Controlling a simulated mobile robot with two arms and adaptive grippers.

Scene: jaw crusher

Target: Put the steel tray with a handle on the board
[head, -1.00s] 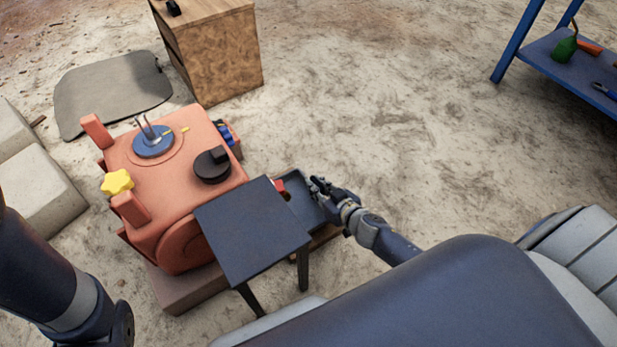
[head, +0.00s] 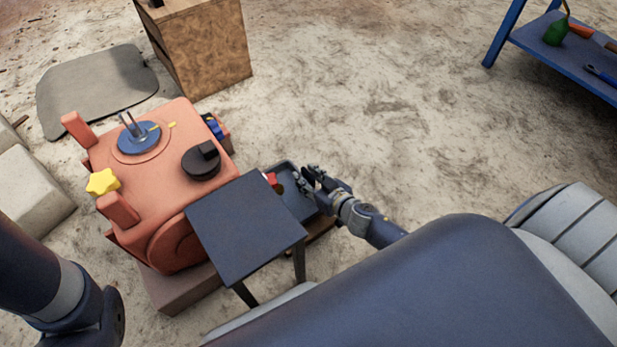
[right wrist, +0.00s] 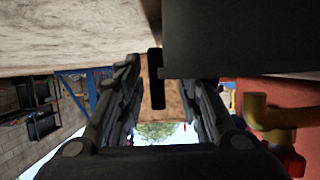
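The steel tray (head: 287,184) is a dark, shallow tray low beside the orange crusher, partly hidden behind a dark square stand. In the right wrist view the tray (right wrist: 240,38) is a dark block at upper right, with its black handle (right wrist: 157,80) hanging between my fingers. My right gripper (head: 307,180) is at the tray's right end. Its fingers (right wrist: 165,95) are apart, with visible gaps on both sides of the handle. A brown board-like edge (head: 322,229) shows just under and beside the tray; most of it is hidden. My left gripper is out of view.
The orange crusher (head: 155,185) stands left of the tray. The dark square stand (head: 245,228) is close in front of it. A wooden cabinet (head: 205,55), a grey mat (head: 95,85) and a blue shelf (head: 560,50) are farther off. Sandy ground at centre right is clear.

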